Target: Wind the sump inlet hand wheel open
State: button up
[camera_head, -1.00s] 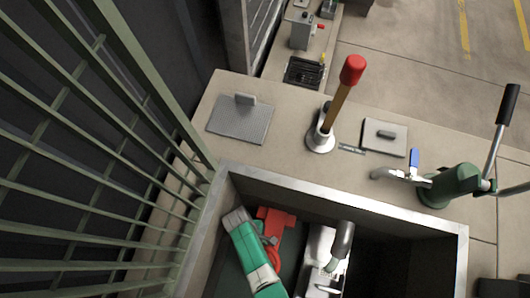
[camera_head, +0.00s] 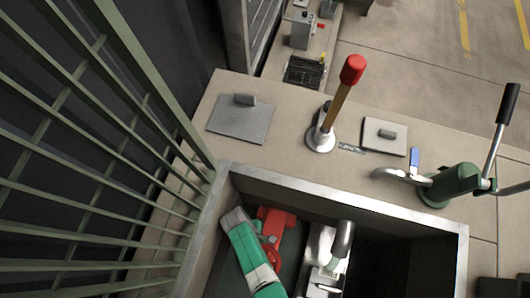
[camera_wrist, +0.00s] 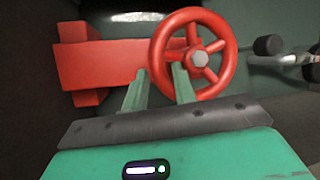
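The red hand wheel (camera_wrist: 195,55) faces me in the wrist view, with several spokes and a grey hub nut. It sits in front of a red valve body (camera_wrist: 98,64). My gripper (camera_wrist: 159,74) is open, with its two pale green fingers apart. The lower left rim shows between the fingers, and the right finger overlaps the wheel's lower left part. Contact cannot be told. In the head view the wheel (camera_head: 271,246) is mostly hidden beside my green gripper housing, down in the sump pit. The red valve body (camera_head: 276,221) shows above it.
The pit has a pale raised rim (camera_head: 335,199). A barred green grille (camera_head: 95,150) stands at the left. A red-topped lever (camera_head: 338,95) and a green hand pump (camera_head: 455,184) stand on the ledge. A metal rod with dark knobs (camera_wrist: 268,46) lies right of the wheel.

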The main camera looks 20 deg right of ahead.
notch_tip(320, 180, up, 4)
jog(key=p, duration=0.3)
jog(key=shift+r, duration=0.2)
jog(key=s+a+p, duration=0.1)
jog(key=s+p, duration=0.4)
jog(key=s, duration=1.1)
jog(key=shift+a+r, duration=0.2)
jog(key=shift+r, duration=0.1)
jog(key=shift+w, duration=0.1)
